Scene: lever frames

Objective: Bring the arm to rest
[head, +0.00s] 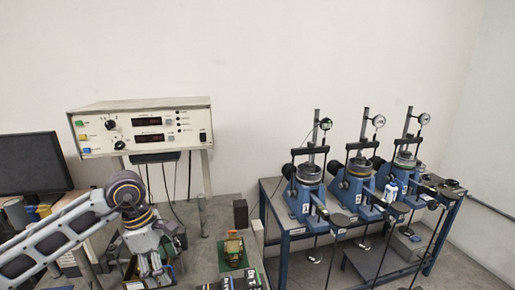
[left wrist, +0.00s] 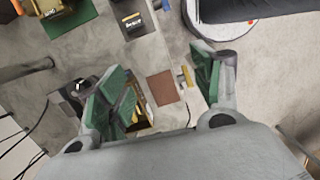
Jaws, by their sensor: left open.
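My left arm comes in from the left in the head view. My left gripper (head: 156,268) points down at the lower left, above the grey worktop. In the left wrist view the left gripper (left wrist: 158,88) is open, its two green-padded fingers wide apart. Nothing is between the pads; a brown square patch (left wrist: 162,87) shows below, beyond the fingertips. My right gripper is in neither view. The blue lever frames (head: 355,188) stand in a row on a table at the right, well apart from my left gripper.
A white instrument box (head: 148,122) with two dark displays stands behind the gripper. A dark monitor (head: 32,163) is at the left. A green mat (head: 235,250) with a small device lies right of the gripper. A dark upright block (head: 240,213) stands behind it.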

